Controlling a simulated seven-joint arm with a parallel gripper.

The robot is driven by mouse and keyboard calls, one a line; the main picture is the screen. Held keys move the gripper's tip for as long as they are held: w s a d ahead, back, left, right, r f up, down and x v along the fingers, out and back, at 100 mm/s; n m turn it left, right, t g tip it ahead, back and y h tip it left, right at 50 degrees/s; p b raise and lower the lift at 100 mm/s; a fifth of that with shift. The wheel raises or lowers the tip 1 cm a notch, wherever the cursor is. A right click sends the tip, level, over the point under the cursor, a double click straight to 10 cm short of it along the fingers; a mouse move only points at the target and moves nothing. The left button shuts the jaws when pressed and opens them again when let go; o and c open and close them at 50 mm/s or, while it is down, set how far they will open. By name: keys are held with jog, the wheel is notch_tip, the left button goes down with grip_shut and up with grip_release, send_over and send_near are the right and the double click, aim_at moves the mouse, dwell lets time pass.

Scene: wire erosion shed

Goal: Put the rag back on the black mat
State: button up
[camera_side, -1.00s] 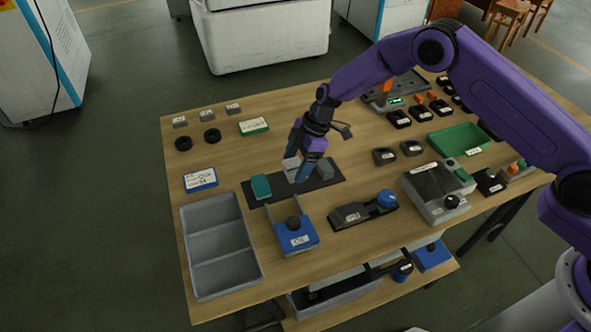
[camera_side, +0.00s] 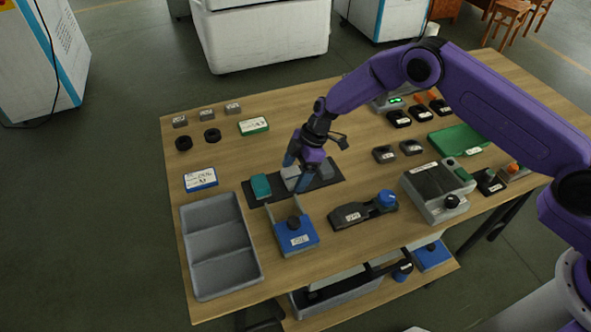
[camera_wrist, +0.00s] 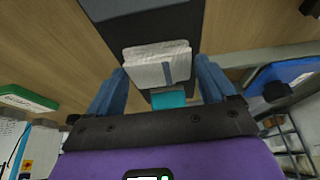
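The white folded rag (camera_wrist: 152,72), with a grey stripe, is over the black mat (camera_wrist: 112,40) in the wrist view, between my blue fingertips. In the side view the rag (camera_side: 290,172) shows as a pale patch on the mat (camera_side: 259,200), partly hidden by my fingers. My gripper (camera_wrist: 160,75) is open, one finger on each side of the rag; a small gap shows at the right finger. In the side view my gripper (camera_side: 296,172) is low over the mat's middle. Whether a finger touches the rag, I cannot tell.
On the mat, a teal block (camera_side: 261,186) is left of the rag and a grey block (camera_side: 325,169) right of it. A blue stand with a black knob (camera_side: 296,236) is in front, beside an empty grey tray (camera_side: 221,245). Bare table lies behind the mat.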

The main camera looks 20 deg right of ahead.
jog(key=shift+r, duration=0.15)
jog(key=v, duration=1.2)
jog(key=shift+r, duration=0.1)
